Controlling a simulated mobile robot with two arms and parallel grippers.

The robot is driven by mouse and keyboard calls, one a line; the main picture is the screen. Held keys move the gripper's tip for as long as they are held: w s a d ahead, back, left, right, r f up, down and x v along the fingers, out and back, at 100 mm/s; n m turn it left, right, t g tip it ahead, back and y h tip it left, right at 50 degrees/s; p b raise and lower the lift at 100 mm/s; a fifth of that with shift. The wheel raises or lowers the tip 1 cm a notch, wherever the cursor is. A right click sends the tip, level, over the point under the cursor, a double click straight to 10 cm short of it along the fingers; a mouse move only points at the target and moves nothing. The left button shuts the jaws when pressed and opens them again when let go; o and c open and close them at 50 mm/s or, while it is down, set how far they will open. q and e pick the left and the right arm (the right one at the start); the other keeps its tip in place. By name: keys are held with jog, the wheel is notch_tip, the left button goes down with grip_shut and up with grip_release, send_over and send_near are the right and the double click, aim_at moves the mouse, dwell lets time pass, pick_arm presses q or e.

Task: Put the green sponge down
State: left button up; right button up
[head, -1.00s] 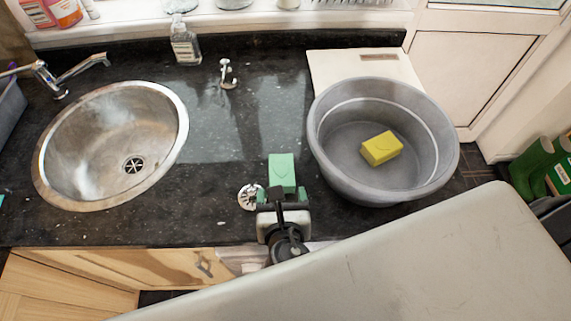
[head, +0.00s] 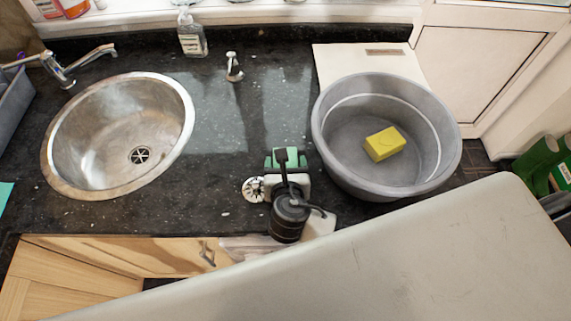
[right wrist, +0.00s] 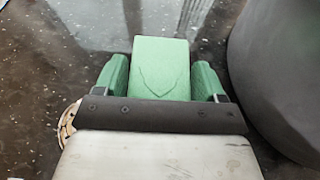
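The green sponge (right wrist: 160,68) is a pale green block with a curved line on its top, seen in the right wrist view. My right gripper (head: 287,160) is shut on it, with one green-tipped finger against each side. In the head view the wrist hides most of the sponge. They are over the front part of the dark granite worktop (head: 240,195), between the sink and the grey basin. I cannot tell whether the sponge touches the worktop. My left gripper is not in view.
The grey basin (head: 335,150) stands close on the right with a yellow sponge (head: 384,144) in it. A round steel sink (head: 85,165) is on the left. A round metal drain cover (head: 253,189) lies beside my gripper.

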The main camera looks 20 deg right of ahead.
jog(key=c, duration=0.6)
notch_tip(320, 180, up, 18)
jog(key=shift+p, duration=0.4)
